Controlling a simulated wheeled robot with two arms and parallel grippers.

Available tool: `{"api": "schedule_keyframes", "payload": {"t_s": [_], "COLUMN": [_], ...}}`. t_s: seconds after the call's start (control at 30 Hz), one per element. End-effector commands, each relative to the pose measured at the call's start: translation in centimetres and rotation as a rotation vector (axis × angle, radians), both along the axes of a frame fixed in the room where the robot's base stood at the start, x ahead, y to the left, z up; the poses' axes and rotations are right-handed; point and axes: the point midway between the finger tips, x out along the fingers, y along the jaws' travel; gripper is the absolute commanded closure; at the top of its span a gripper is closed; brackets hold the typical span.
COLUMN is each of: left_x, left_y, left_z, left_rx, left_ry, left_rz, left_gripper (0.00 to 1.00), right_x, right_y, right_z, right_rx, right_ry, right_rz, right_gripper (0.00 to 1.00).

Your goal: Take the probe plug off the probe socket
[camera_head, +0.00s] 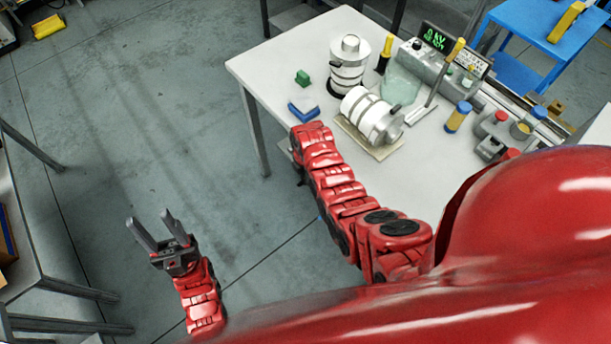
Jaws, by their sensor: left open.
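My left gripper (150,219) is over the floor at the lower left, far from the table. Its two dark fingers are spread apart with nothing between them. My right arm reaches toward the table's front left edge; its gripper is hidden behind the arm. A grey instrument (428,66) with a lit green display (436,40) stands at the back of the table. I cannot make out the probe plug or the probe socket for certain. Small grey blocks with red knobs (501,116) stand at the table's right, partly hidden by my red body.
A blue cart (520,75) stands behind. The floor around my left gripper is clear.

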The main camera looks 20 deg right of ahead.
Motion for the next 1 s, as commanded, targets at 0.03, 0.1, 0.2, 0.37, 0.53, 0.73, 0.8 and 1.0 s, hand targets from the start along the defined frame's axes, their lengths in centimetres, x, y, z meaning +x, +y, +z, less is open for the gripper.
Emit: {"api": "schedule_keyframes", "payload": {"t_s": [0.03, 0.1, 0.2, 0.37, 0.53, 0.73, 0.8, 1.0], "left_x": [0.0, 0.0, 0.0, 0.0, 0.0, 0.0, 0.0, 0.0], "left_y": [0.0, 0.0, 0.0, 0.0, 0.0, 0.0, 0.0, 0.0], "left_z": [0.0, 0.0, 0.0, 0.0, 0.2, 0.4, 0.4, 0.6], "left_rx": [0.000, 0.000, 0.000, 0.000, 0.000, 0.000, 0.000, 0.000], "left_ry": [0.000, 0.000, 0.000, 0.000, 0.000, 0.000, 0.000, 0.000], "left_rz": [0.000, 0.000, 0.000, 0.000, 0.000, 0.000, 0.000, 0.000], "left_gripper": [0.50, 0.50, 0.50, 0.50, 0.50, 0.50, 0.50, 0.50], "right_x": [0.0, 0.0, 0.0, 0.0, -0.2, -0.5, -0.6, -1.0], "right_y": [0.0, 0.0, 0.0, 0.1, 0.5, 1.4, 1.7, 2.5], "right_z": [0.0, 0.0, 0.0, 0.0, 0.1, 0.0, 0.0, 0.0], "right_rx": [0.000, 0.000, 0.000, 0.000, 0.001, 0.002, 0.002, 0.000], "right_ry": [0.000, 0.000, 0.000, 0.000, 0.000, 0.002, 0.002, 0.002], "right_rz": [0.000, 0.000, 0.000, 0.000, 0.001, 0.003, 0.002, 0.001], "right_gripper": [0.87, 1.00, 1.00, 1.00, 1.00, 1.00, 1.00, 1.00]}}
